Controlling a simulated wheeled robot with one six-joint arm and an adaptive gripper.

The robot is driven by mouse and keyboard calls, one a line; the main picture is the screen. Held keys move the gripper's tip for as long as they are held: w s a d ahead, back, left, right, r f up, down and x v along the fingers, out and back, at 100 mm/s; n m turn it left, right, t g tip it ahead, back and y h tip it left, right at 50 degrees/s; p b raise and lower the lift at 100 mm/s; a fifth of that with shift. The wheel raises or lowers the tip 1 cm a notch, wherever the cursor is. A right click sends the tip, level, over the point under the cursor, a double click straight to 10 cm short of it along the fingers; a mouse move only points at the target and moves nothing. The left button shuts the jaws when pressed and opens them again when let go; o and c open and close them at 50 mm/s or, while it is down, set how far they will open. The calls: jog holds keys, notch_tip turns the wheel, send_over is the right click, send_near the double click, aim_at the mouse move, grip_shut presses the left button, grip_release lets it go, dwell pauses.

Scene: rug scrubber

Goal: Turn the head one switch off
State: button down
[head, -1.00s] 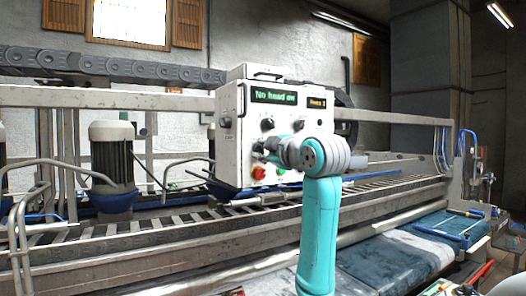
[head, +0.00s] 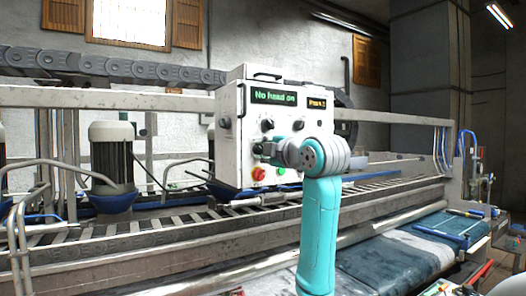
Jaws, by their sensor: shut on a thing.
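The white control box (head: 231,155) stands on the machine frame, its panel facing me. Its green display (head: 274,97) reads "No head on". Two dark knobs, a left one (head: 267,125) and a right one (head: 298,125), sit below the displays. My gripper (head: 262,149) is at the lower left of the panel, shut on a dark switch there. The switch is mostly hidden by the fingers, so its pointer and label cannot be read.
A red button (head: 258,173) and a green button (head: 280,172) sit just below my gripper. A smaller orange display (head: 316,103) is too blurred to read surely. A grey motor (head: 111,155) stands at left. A wet blue rug (head: 395,262) lies at lower right.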

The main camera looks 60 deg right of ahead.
jog(key=c, duration=0.9)
grip_release()
jog(key=v, duration=1.2)
